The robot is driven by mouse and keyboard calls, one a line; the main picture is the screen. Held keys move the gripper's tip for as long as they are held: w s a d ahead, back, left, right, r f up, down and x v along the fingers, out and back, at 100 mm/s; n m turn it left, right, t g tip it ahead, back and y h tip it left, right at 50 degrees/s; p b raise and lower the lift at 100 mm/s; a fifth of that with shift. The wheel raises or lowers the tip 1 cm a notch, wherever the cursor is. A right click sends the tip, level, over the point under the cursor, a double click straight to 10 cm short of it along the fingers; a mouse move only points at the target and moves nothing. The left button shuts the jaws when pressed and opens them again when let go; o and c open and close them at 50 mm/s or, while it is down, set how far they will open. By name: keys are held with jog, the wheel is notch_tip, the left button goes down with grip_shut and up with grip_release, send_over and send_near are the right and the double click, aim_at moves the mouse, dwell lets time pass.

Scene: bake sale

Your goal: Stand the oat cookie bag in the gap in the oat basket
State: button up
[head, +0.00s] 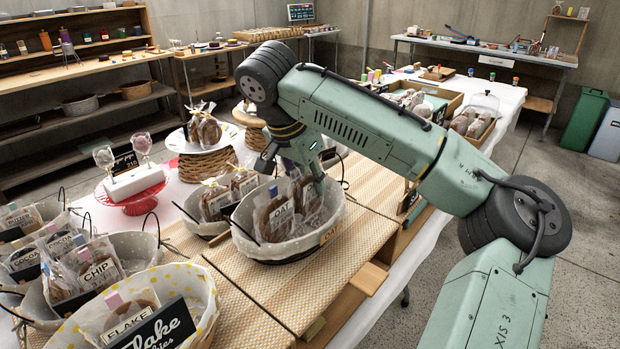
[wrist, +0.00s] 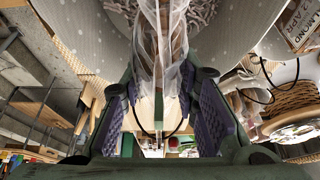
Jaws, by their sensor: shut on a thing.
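The oat basket (head: 262,250) is a wicker basket with a pale liner and an OAT tag, in the middle of the head view. A clear bag of brown cookies with an OAT label (head: 277,218) stands at its left front. Another clear cookie bag (head: 308,202) is behind and right of it, inside the rim. My gripper (head: 293,170) is low over the basket, pointing down. In the wrist view it is shut on a clear bag (wrist: 160,38), gathered between its purple pads. My fingers partly hide this bag in the head view. I cannot tell whether its base touches the basket floor.
A smaller basket with cookie bags (head: 214,204) stands close behind left. The chip basket (head: 135,245) and the flake basket (head: 205,300) are at the front left. A cake stand (head: 205,160) is behind. The woven mat (head: 335,265) right of the oat basket is clear.

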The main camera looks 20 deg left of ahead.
jog(key=shift+f, duration=0.4)
jog(key=o, duration=0.9)
jog(key=shift+c, duration=0.2)
notch_tip(320, 180, up, 10)
jog(key=p, duration=0.9)
jog(key=shift+r, duration=1.15)
